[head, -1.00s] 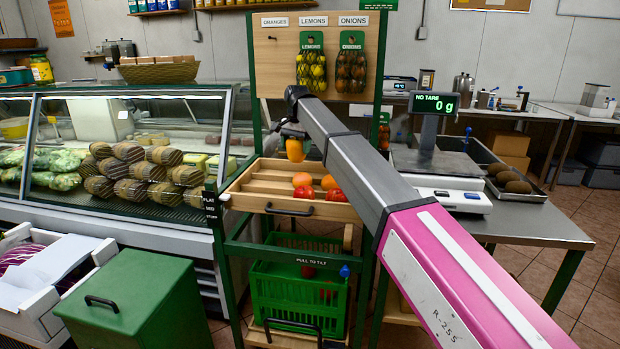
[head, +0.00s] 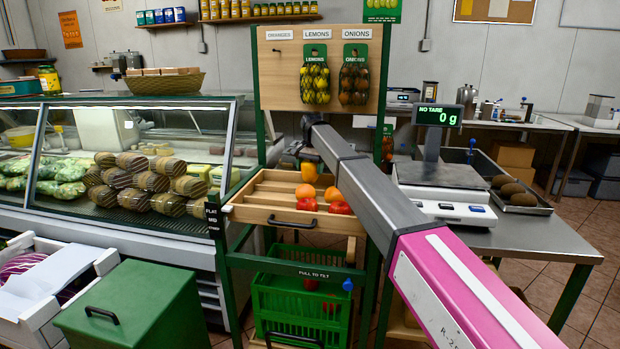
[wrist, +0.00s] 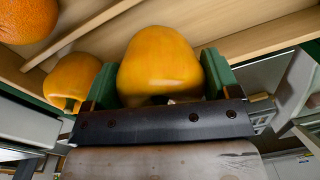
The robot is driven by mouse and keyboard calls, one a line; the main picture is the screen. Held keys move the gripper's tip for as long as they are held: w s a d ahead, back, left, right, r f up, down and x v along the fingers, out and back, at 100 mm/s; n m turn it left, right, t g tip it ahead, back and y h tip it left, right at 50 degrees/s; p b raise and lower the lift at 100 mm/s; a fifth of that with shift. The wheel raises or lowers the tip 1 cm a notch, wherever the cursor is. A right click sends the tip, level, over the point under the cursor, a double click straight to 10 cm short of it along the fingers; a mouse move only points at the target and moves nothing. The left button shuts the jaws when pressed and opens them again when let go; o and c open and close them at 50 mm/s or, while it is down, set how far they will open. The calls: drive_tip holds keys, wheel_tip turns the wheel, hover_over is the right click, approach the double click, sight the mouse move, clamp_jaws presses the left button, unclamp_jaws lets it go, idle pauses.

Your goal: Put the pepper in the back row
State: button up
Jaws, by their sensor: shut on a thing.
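My gripper (wrist: 159,90) is shut on a yellow-orange pepper (wrist: 160,62), with a green finger on each side of it. In the head view the held pepper (head: 309,173) hangs below the gripper at the back right of the slatted wooden tray (head: 262,216). I cannot tell whether the held pepper touches the tray.
Oranges (head: 305,191) and red produce (head: 341,207) lie in the tray's nearer rows; an orange (wrist: 27,20) shows in the wrist view. A board with hanging nets (head: 315,83) rises behind. A scale (head: 440,176) stands right, a glass counter (head: 120,170) left. The tray's left part is empty.

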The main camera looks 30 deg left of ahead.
sight(310, 176)
drive_tip(key=shift+f, duration=2)
drive_tip(key=shift+f, duration=0.15)
drive_tip(key=o, duration=0.8)
drive_tip(key=r, duration=1.2)
drive_tip(key=shift+d+r, duration=0.2)
drive_tip(key=shift+d, duration=0.15)
